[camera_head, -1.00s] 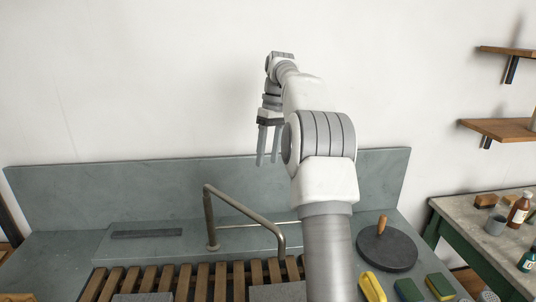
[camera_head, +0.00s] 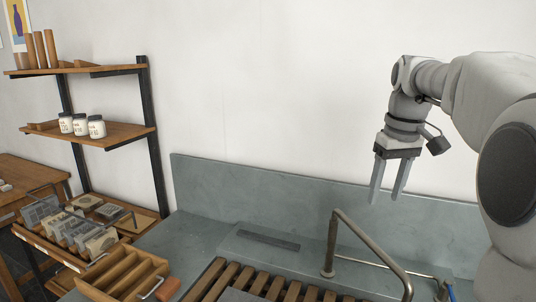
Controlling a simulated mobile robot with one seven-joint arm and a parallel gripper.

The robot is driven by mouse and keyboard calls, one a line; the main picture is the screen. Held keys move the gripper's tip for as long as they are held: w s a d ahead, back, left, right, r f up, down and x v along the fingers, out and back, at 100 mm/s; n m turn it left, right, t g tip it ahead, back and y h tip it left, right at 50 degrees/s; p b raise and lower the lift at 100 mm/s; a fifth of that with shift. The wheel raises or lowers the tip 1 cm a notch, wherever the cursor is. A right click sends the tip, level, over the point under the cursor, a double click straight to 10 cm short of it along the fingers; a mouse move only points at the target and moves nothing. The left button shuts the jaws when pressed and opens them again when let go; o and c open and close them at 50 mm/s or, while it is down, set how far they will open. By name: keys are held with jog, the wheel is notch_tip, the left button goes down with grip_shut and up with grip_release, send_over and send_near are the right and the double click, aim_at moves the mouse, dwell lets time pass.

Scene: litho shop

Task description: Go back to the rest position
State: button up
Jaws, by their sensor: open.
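My gripper (camera_head: 387,195) hangs at the right of the head view with its two fingers pointing down and apart. It is open, with nothing between the fingers. It is in front of the white wall and the grey-green backsplash (camera_head: 240,187), above the bent metal tap (camera_head: 334,243). My arm fills the right edge and hides what lies behind it.
The sink has a wooden slatted rack (camera_head: 207,281). At left stand a wooden divided box (camera_head: 118,275), a rack of grey slabs (camera_head: 75,230) and wall shelves (camera_head: 95,136) with white jars (camera_head: 80,124). The air before the wall's middle is clear.

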jog(key=s+a+f+t, duration=0.1)
jog(key=s+a+f, duration=0.2)
jog(key=s, duration=0.4)
jog(key=s+a+f+m+t+b, duration=0.1)
jog(key=s+a+f+t, duration=0.1)
jog(key=s, duration=0.6)
jog(key=s+a+f+m+t, duration=0.1)
jog(key=s+a+f, duration=0.4)
jog(key=s+f, duration=0.1)
jog(key=shift+s+b, duration=0.35)
jog(key=shift+s, duration=0.5)
jog(key=shift+d+m, duration=0.2)
jog(key=shift+m, duration=0.1)
